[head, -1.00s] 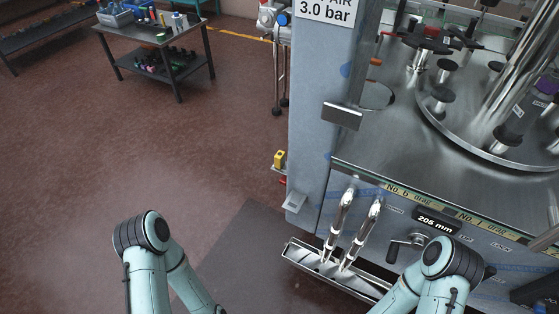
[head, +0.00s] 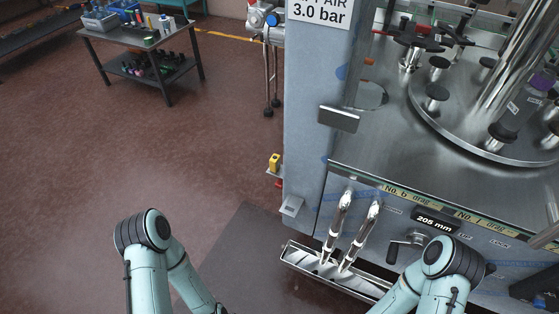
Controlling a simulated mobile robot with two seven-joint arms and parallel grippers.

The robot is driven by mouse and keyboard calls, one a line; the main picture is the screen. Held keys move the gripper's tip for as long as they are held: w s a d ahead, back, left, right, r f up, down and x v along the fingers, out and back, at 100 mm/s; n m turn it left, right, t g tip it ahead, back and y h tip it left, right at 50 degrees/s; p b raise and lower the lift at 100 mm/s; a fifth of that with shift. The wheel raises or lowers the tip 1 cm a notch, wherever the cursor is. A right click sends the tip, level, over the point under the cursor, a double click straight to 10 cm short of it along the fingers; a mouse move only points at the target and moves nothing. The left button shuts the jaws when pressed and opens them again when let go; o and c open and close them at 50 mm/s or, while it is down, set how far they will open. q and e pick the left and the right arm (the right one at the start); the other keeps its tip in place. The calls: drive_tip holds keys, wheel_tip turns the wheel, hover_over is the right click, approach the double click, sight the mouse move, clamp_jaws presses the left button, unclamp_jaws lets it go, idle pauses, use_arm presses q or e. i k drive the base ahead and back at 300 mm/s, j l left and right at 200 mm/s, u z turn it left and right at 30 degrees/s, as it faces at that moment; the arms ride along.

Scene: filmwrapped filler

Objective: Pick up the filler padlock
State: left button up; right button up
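A small yellow block-like item (head: 275,161), probably the padlock, sits at the left side of the grey filler column (head: 315,120), on a small bracket with a red part below it. It is too small to make out a shackle. My left and right arms show at the bottom of the head view, bent at the elbow. Both grippers are outside the picture, so neither is near the yellow item in view.
The filler's steel deck (head: 390,155) fills the right, with two nozzles (head: 338,225) above a drip tray (head: 310,266). A crank handle (head: 405,245) is on its front. A dark mat (head: 235,250) lies on the open brown floor. A loaded workbench (head: 140,50) stands at the back left.

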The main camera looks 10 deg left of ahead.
sight(274, 162)
drive_tip(key=i+j+z, duration=0.35)
drive_tip(key=j+z, duration=0.15)
drive_tip(key=i+j+z, duration=0.2)
drive_tip(key=j+z, duration=0.25)
drive_tip(key=j, duration=0.15)
drive_tip(key=i+j+z, duration=0.15)
drive_tip(key=j+z, duration=0.35)
drive_tip(key=j, duration=0.2)
drive_tip(key=j+z, duration=0.5)
drive_tip(key=j, duration=0.2)
drive_tip(key=k+j+z, duration=0.15)
drive_tip(key=j+z, duration=0.35)
drive_tip(key=j, duration=0.2)
drive_tip(key=k+j+z, duration=0.25)
drive_tip(key=j+z, duration=0.2)
drive_tip(key=j, duration=0.2)
